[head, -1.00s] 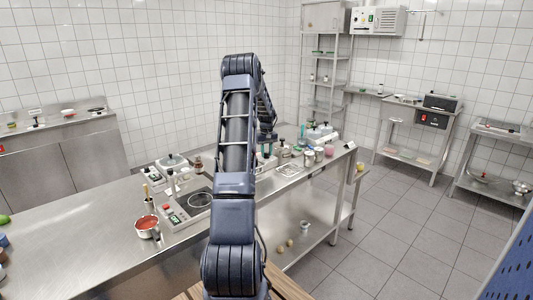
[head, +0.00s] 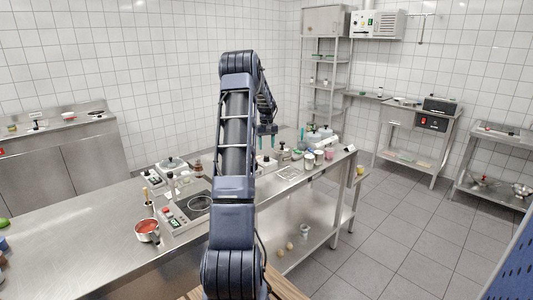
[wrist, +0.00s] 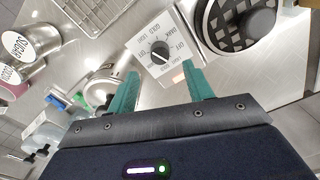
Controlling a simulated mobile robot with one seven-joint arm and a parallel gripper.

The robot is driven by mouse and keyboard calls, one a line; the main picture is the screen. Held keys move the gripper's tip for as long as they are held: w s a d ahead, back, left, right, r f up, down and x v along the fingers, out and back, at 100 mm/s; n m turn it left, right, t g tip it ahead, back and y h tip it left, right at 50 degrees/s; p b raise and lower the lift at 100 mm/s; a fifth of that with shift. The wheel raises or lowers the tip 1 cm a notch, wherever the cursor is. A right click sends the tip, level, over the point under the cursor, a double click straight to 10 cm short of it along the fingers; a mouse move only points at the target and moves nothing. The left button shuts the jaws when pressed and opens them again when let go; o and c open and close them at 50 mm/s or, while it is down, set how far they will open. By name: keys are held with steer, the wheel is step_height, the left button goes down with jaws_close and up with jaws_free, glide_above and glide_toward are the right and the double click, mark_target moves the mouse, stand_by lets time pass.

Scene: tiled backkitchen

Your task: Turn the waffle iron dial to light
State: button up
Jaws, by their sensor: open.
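In the wrist view, the dial (wrist: 160,50) is a round black knob with a light pointer mark on a white panel (wrist: 146,67) with printed labels. The labels are seen at an angle, and I cannot tell surely which one the mark points to. The waffle iron's dark gridded round plate (wrist: 238,22) sits right of the panel. My gripper (wrist: 160,68) is open and empty; its two teal fingers point toward the panel, one on each side below the dial, with no clear contact. In the head view my gripper (head: 267,130) hangs over the far part of the counter.
A sugar canister (wrist: 32,43) and a wire rack (wrist: 93,15) lie left of the panel in the wrist view. The steel counter (head: 85,228) also bears a red-filled pot (head: 147,236) and a hotplate unit (head: 184,217). Open floor (head: 400,235) lies to the right.

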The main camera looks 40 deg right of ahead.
mark_target(266, 156)
steer(key=shift+r, duration=2.25)
steer(key=s+a+r+n+t, duration=0.1)
steer(key=a+r, duration=0.5)
steer(key=a, duration=0.6)
steer(key=s+a+r, duration=0.2)
steer(key=a+r, duration=0.3)
steer(key=a, duration=0.6)
steer(key=s+a+r+n+t, duration=0.1)
steer(key=a+r, duration=0.5)
steer(key=a, duration=0.6)
steer(key=s+a+n+t, duration=0.1)
steer(key=s+a, duration=1.1)
steer(key=a, duration=0.4)
steer(key=s+a+f, duration=0.2)
steer(key=s+a, duration=0.2)
steer(key=s, duration=0.2)
steer(key=s+a+f+n+t, duration=0.1)
steer(key=s+a+f, duration=0.1)
steer(key=s+a, duration=0.2)
steer(key=s, duration=0.2)
steer(key=shift+s+a+n+t, duration=0.3)
steer(key=shift+s, duration=0.1)
